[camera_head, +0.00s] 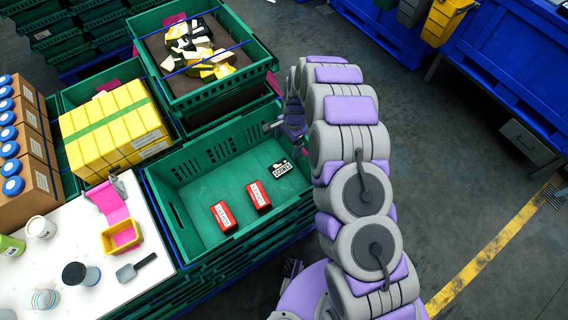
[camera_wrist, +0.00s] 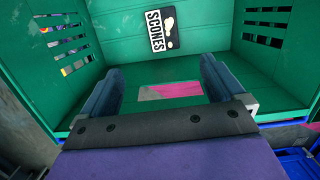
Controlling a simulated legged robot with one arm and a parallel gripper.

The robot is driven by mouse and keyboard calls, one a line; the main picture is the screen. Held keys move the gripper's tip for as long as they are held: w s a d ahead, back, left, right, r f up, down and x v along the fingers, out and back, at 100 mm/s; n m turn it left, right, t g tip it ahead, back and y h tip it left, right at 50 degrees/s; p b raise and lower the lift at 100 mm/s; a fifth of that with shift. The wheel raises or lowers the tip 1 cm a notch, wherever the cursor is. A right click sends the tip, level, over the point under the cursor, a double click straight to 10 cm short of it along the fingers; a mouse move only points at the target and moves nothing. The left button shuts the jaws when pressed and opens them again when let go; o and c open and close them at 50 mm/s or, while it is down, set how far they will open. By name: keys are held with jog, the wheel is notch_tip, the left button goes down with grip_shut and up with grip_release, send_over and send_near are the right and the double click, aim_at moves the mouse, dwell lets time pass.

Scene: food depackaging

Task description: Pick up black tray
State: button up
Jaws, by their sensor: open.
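A small black tray-like pack (camera_head: 282,168) with a white "SCONES" label lies on the floor of an open green crate (camera_head: 180,215), near its right side. In the wrist view the same black pack (camera_wrist: 162,30) shows at the top middle, beyond my fingertips and apart from them. My gripper (camera_head: 270,127) is at the crate's upper right rim in the head view, partly hidden by my arm. In the wrist view my gripper (camera_wrist: 157,85) is open, with its two dark fingers apart and nothing held between them. A handle slot in the crate wall shows between the fingers.
Two red packs, one at left (camera_head: 223,216) and one at right (camera_head: 258,195), lie in the same crate. A raised green crate (camera_head: 205,97) with yellow and black packs stands behind. A white table (camera_head: 60,275) with jars and a scoop adjoins the left. Grey floor is clear at right.

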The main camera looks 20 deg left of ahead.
jog(key=b, duration=0.1)
send_over(281, 167)
jog(key=f, duration=1)
jog(key=shift+w+a, duration=0.15)
jog(key=shift+w, duration=0.1)
jog(key=shift+d+f, duration=0.55)
jog(key=shift+f, duration=0.15)
jog(key=f, duration=0.2)
jog(key=a+f+b, duration=0.1)
jog(key=f, duration=0.1)
jog(key=shift+s+a+f, duration=0.15)
jog(key=shift+a+f, duration=0.05)
jog(key=shift+f, duration=0.15)
jog(key=shift+d+r, duration=0.1)
jog(key=shift+d, duration=0.3)
jog(key=shift+a, duration=0.25)
jog(key=c, duration=0.4)
jog(key=shift+d, duration=0.1)
jog(key=c, duration=0.8)
